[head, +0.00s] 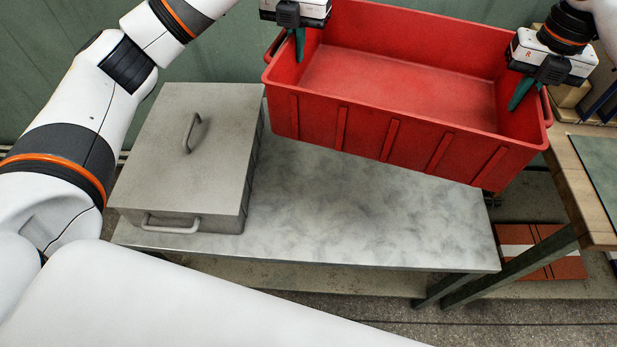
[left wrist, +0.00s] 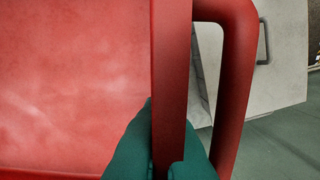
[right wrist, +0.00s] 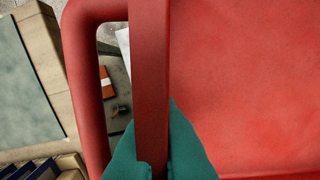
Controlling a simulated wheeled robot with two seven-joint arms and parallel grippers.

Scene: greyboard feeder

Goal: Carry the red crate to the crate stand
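The red crate (head: 400,138) is empty and spans the upper right of the head view, over the back of a grey metal-topped table (head: 370,215). It looks raised above the top, though its underside is hidden. My left gripper (head: 299,45) is shut on the crate's left end wall, beside the handle; the left wrist view shows the wall (left wrist: 170,80) between its green fingers. My right gripper (head: 522,92) is shut on the right end wall (right wrist: 150,80) in the same way. I cannot tell for certain whether the grey table is the crate stand.
A grey lidded box (head: 215,125) with handles stands on the table's left part, close to the crate's left end. A wooden bench (head: 590,190) with a green mat is at the right. The table's front middle and right are bare.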

